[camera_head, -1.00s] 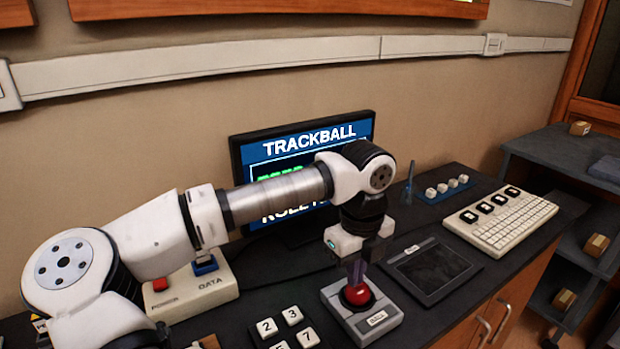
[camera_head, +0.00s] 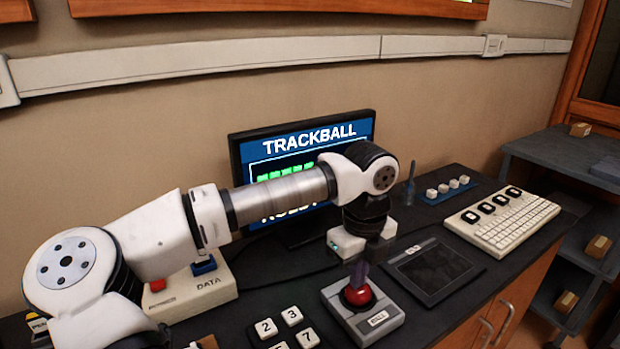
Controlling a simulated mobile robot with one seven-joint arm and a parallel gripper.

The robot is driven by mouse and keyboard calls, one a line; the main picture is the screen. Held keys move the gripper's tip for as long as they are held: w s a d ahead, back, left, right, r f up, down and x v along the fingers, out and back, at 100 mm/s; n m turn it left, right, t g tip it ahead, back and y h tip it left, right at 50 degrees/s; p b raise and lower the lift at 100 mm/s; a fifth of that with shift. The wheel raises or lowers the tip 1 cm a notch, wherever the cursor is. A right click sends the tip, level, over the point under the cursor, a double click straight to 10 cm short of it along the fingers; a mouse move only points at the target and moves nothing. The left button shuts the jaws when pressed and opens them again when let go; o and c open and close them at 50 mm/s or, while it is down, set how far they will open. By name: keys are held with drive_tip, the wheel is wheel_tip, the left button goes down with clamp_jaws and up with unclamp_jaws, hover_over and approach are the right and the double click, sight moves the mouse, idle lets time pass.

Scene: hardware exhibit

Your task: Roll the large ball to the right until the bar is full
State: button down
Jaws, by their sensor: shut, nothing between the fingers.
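The large red ball (camera_head: 358,296) sits in a light grey trackball housing (camera_head: 378,319) with a small label on its front. My gripper (camera_head: 357,281) points down from above, shut and empty, with its fingertips at the top of the ball; contact appears likely but is hard to tell. The monitor (camera_head: 310,143) behind reads "TRACKBALL" and shows a row of green bar segments (camera_head: 287,172). My arm hides the lower middle and right of the screen, so the bar's full length is hidden.
A black tablet (camera_head: 437,270) lies right of the trackball, with a white keyboard (camera_head: 502,220) beyond it. Number keys (camera_head: 291,316) stand to the left. A box with a red button (camera_head: 157,285) and a blue switch (camera_head: 204,265) stands farther left.

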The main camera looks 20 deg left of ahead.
drive_tip(key=shift+w+d+b, duration=0.5)
drive_tip(key=shift+w+b, duration=0.2)
idle(0.4)
drive_tip(key=shift+r, duration=0.15)
drive_tip(key=shift+r+p, duration=0.35)
drive_tip(key=shift+r, duration=0.25)
drive_tip(key=shift+s+a, duration=0.65)
drive_tip(key=shift+s, duration=0.25)
drive_tip(key=shift+f+b, duration=0.75)
drive_tip(key=shift+b, duration=0.15)
drive_tip(key=shift+w+d+b, duration=0.65)
drive_tip(key=shift+w, duration=0.3)
idle(0.7)
